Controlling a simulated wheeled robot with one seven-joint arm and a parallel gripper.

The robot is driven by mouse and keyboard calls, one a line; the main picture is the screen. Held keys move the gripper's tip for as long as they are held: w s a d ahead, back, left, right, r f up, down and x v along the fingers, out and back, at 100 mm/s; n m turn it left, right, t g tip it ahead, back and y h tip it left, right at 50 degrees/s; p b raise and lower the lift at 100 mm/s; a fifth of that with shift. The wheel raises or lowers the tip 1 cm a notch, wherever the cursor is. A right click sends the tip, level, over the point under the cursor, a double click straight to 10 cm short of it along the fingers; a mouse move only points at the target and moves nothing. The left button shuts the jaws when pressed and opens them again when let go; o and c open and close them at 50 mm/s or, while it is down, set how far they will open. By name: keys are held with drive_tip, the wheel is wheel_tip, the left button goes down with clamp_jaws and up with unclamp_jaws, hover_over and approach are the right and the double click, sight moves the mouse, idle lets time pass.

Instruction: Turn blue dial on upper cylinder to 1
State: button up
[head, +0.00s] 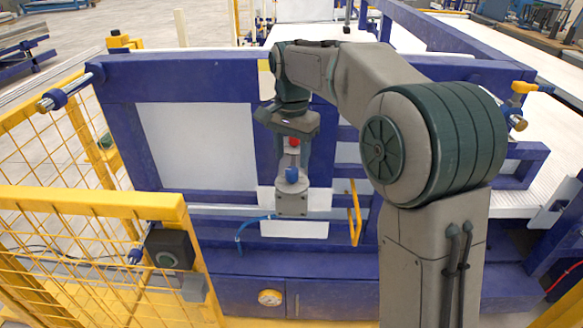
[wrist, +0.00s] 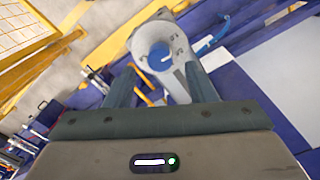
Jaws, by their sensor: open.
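The blue dial (head: 291,175) sits on a grey cylinder fitting (head: 292,203) on the front of the blue frame. In the wrist view the blue dial (wrist: 160,55) is on a round grey housing (wrist: 143,40), with a pale mark on its face. The number it points to is too small to read. My gripper (wrist: 160,78) is open and empty, its two fingers apart, with the dial seen between and beyond the fingertips. In the head view my gripper (head: 291,150) is just above the dial; I cannot tell whether it touches. A red part (head: 294,142) shows just below my wrist.
A blue hose (head: 250,226) runs left from the fitting, and a yellow handle (head: 355,212) stands to its right. White panels (head: 195,145) fill the blue frame. Yellow mesh fencing (head: 75,245) is at the left.

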sight(292, 169)
drive_tip(key=shift+f, duration=2.3)
drive_tip(key=shift+c, duration=0.3)
drive_tip(key=c, duration=0.9)
drive_tip(key=shift+n+p, duration=0.35)
drive_tip(key=shift+n, duration=1.25)
drive_tip(key=o, duration=1)
drive_tip(key=shift+c, duration=0.2)
drive_tip(key=shift+r, duration=0.15)
